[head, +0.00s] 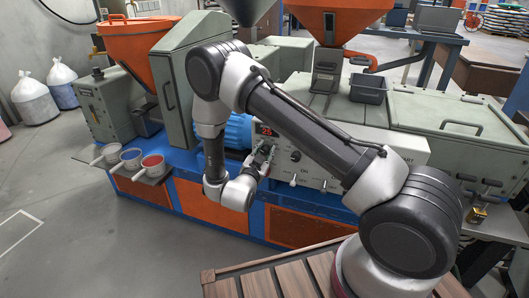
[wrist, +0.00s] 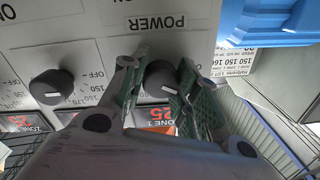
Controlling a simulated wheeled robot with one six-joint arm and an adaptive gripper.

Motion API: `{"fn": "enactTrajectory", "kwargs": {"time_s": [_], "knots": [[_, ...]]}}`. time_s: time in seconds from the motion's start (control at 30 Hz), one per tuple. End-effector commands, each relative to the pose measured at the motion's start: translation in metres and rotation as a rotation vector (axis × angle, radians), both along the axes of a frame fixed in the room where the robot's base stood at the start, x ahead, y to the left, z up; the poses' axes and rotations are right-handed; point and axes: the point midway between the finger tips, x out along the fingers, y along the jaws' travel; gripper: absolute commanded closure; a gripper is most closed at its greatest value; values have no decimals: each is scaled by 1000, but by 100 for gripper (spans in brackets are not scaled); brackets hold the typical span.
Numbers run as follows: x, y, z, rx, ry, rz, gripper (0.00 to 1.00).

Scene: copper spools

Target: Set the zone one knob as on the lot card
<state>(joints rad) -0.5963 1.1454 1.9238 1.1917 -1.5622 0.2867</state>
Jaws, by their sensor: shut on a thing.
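The zone one knob (wrist: 160,80) is a dark round knob on the white control panel (wrist: 215,25), which appears upside down in the wrist view. My gripper (wrist: 158,92) has its green-padded fingers on either side of the knob, shut on it. A red display (wrist: 160,130) with a ZONE 1 label is partly hidden by my gripper. The lot card (wrist: 238,68) is partly in view at the right, with numbers reading about 150 150 160. In the head view my gripper (head: 259,158) is at the panel, below a red display (head: 264,130); the knob is hidden there.
A second dark knob (wrist: 51,87) with its own scale and red display (wrist: 17,122) sits to the left in the wrist view. A blue part (wrist: 270,22) is close at the upper right. Small pans (head: 130,157) stand on a shelf at the left.

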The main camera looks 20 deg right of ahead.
Motion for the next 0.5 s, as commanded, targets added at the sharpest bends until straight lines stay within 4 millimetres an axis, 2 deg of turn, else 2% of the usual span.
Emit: {"fn": "enactTrajectory", "kwargs": {"time_s": [0.43, 0.47, 0.5], "knots": [[0, 0, 0, 10, -7, 0, 94], [0, 0, 0, 9, -6, 0, 66], [0, 0, 0, 9, -6, 0, 59]]}}
